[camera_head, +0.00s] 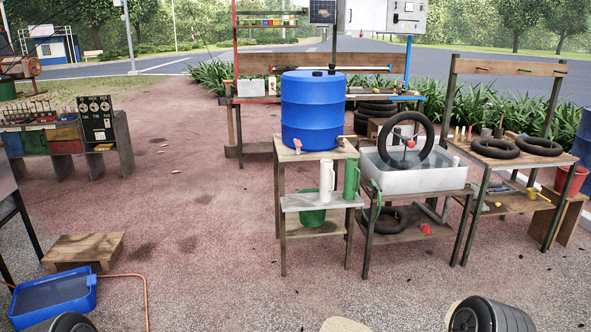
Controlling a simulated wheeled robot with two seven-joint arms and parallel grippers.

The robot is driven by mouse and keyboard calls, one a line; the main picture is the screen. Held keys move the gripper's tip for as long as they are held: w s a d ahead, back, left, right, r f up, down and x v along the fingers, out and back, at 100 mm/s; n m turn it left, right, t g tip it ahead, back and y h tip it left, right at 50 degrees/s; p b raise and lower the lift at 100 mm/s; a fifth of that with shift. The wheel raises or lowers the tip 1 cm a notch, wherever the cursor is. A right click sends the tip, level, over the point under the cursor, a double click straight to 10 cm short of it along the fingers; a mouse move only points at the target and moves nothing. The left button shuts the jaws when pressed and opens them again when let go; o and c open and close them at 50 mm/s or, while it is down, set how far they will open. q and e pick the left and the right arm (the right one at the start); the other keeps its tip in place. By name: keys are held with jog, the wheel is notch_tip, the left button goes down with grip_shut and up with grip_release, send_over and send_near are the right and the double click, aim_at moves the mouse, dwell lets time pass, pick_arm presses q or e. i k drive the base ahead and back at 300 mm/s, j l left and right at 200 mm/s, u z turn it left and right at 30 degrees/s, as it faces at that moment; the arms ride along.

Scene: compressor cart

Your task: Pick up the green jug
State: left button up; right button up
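The green jug (350,181) stands upright on the right part of a small grey shelf on the front of a wooden stand. A white jug (326,181) stands just left of it, close beside it. The shelf (300,203) is below a large blue barrel (318,112) on the stand's top. No gripper can be made out in the head view, and nothing is touching the green jug.
A grey water basin (418,180) with an upright tyre (406,135) stands right of the jug. A green bucket (311,214) sits below the shelf. A wooden step (84,248) and blue tray (52,294) lie front left. Paving before the stand is open.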

aim_at(351, 164)
jog(key=i+z, duration=0.2)
jog(key=i, duration=0.4)
jog(key=i+j+z, duration=0.1)
jog(key=i+z, duration=0.15)
jog(key=i, duration=0.4)
jog(key=i+j+z, duration=0.2)
jog(key=i, duration=0.4)
jog(key=i+l+z, duration=0.15)
jog(key=i, duration=0.25)
jog(key=i+l+z, duration=0.15)
jog(key=i+l, duration=0.15)
jog(key=i+l+z, duration=0.15)
jog(key=i, duration=0.4)
jog(key=i+l, duration=0.35)
jog(key=l, duration=0.15)
